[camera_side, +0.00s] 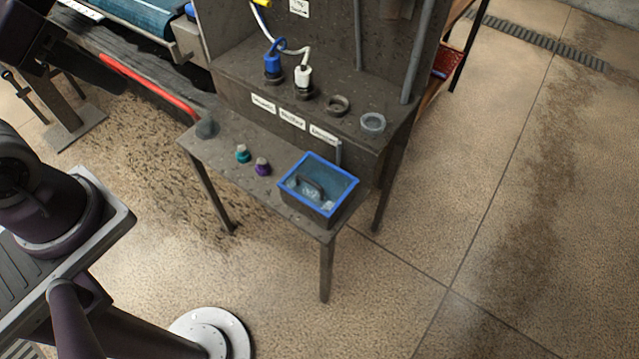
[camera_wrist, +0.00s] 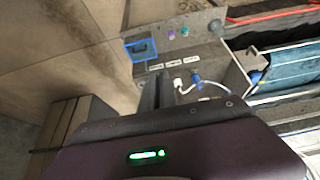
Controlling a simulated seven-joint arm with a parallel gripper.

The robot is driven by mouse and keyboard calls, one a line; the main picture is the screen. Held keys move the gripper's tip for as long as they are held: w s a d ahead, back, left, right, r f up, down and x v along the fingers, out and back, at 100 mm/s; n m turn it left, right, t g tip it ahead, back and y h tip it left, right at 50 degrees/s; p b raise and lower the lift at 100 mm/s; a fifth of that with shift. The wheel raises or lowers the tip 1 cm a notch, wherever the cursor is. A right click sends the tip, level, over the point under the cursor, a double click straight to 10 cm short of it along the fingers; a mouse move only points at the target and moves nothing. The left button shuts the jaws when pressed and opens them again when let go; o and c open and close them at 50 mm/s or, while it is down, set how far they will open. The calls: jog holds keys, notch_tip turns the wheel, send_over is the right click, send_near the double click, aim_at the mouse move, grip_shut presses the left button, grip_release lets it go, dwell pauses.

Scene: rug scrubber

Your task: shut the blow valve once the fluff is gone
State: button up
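I cannot tell which part is the blow valve, and no fluff shows clearly. On the dark stand's ledge are a blue connector (camera_side: 272,66) and a white connector (camera_side: 303,77), both with hoses. They also show in the wrist view, blue (camera_wrist: 196,78) and white (camera_wrist: 178,83). Right of them are two round ports, one dark (camera_side: 337,105) and one grey (camera_side: 373,122). Teal (camera_side: 242,153) and purple (camera_side: 262,166) knobs sit on the lower shelf. My gripper (camera_wrist: 155,88) shows as close dark bars, apart from the shelf; its gap is unclear.
A blue-rimmed bin (camera_side: 337,208) holding a dark handled thing stands at the shelf's right. A red bar (camera_side: 150,85) runs beside the machine with the blue roller (camera_side: 140,14). Dark specks (camera_side: 150,150) cover the floor at left. The floor at right is open.

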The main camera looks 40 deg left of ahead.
jog(key=o, duration=0.6)
jog(key=w+d+r+n+g+h, duration=0.1)
jog(key=w+d+h, duration=0.15)
jog(key=w, duration=0.65)
jog(key=w+d+r+n+h, duration=0.1)
jog(key=w+r+n+h, duration=0.15)
jog(key=w, duration=0.55)
jog(key=w+d+r+n+g+h, duration=0.1)
jog(key=w+d+h, duration=0.15)
jog(key=w, duration=0.65)
jog(key=w+a+f+n+t+h, duration=0.2)
jog(key=w+a+f+n+t, duration=0.15)
jog(key=w+a, duration=0.6)
jog(key=w+a+f+n+t+h, duration=0.2)
jog(key=w+a+f+t, duration=0.15)
jog(key=w+a, duration=0.55)
jog(key=shift+t, duration=0.4)
jog(key=x, duration=0.5)
jog(key=r+x, duration=0.1)
jog(key=x, duration=0.2)
jog(key=shift+w+d, duration=0.15)
jog(key=shift+d, duration=0.05)
jog(key=shift+w+d+n, duration=0.1)
jog(key=shift+n, duration=0.2)
grip_shut()
